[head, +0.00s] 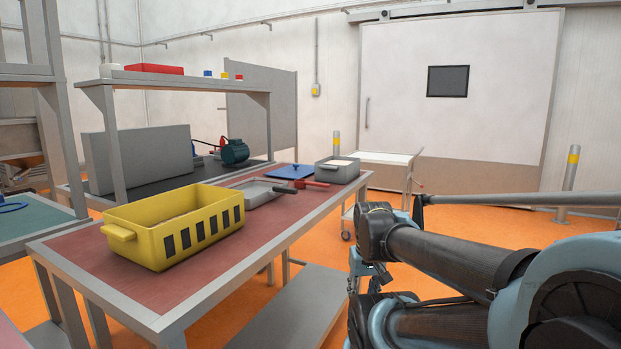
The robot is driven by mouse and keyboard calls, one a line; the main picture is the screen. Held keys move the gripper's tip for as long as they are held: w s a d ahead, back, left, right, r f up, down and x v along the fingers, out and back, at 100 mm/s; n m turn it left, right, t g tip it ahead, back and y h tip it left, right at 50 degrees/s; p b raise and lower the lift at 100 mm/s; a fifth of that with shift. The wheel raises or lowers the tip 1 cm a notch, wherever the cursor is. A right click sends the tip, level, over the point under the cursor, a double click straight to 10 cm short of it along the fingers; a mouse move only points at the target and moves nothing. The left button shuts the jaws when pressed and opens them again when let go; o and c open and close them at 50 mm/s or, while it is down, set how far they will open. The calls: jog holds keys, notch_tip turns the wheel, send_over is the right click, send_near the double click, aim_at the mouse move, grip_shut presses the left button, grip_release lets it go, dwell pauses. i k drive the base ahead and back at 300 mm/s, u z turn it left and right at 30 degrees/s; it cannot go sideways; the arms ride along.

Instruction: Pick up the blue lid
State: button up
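The blue lid (291,172) lies flat on the red-topped workbench, toward its far end. A small knob shows on its top. It lies between a shallow grey tray and a grey bin. My gripper (367,279) is only partly in view, low in front of my arm, to the right of the bench and well apart from the lid. My arm links hide part of it, and its fingers are too small and dark to read.
A yellow crate (170,223) stands on the near part of the workbench (82,250). A shallow grey tray (262,190), a red-handled tool (310,183) and a grey bin (337,170) lie near the lid. A wheeled cart (383,159) stands behind. Orange floor is clear beyond the bench's right side.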

aim_at(296, 171)
jog(key=z, duration=0.45)
jog(key=k, duration=1.05)
jog(key=z, duration=0.8)
jog(key=i, duration=1.65)
jog(key=u, duration=0.65)
jog(key=i, duration=0.8)
jog(key=u, duration=0.5)
